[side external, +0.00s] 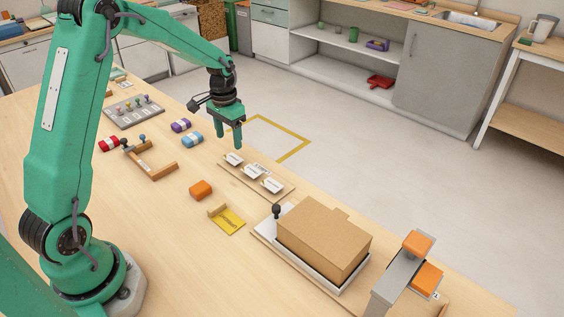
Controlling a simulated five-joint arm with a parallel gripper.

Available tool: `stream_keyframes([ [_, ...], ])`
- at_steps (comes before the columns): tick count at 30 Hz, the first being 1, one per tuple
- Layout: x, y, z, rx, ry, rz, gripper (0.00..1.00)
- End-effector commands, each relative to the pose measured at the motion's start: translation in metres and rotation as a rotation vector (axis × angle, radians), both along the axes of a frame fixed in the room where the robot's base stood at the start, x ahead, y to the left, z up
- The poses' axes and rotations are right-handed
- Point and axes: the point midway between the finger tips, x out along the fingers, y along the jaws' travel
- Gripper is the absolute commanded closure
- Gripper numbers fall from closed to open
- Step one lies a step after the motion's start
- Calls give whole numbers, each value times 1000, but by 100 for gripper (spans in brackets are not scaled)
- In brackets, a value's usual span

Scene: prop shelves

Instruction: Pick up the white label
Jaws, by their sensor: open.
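White labels lie in a row on a wooden board (285,196) near the far edge of the table: one at the left end (234,159), one in the middle (252,171) and one toward the right end (272,186). They are small, and any print on them is too small to read. My green gripper (228,141) points down above the table, just behind the left end of the board. Its two fingers are apart with nothing between them. The fingertips look above the table and clear of the labels.
A cardboard box (322,240) stands on a tray to the right. An orange block (201,189) and a yellow card (228,221) lie in front of the board. Blue (192,139) and purple (181,125) items lie left of my gripper. The front middle of the table is clear.

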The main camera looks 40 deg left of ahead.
Motion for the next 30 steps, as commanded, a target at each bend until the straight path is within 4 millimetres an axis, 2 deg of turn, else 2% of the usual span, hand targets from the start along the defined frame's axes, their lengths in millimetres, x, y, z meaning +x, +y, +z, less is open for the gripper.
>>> stream_keyframes([
  [11,-1,-1,-11,0,1,0,38],
  [24,-2,-3,-55,-1,3,0,38],
  [30,-2,-3,-60,0,-1,0,38],
])
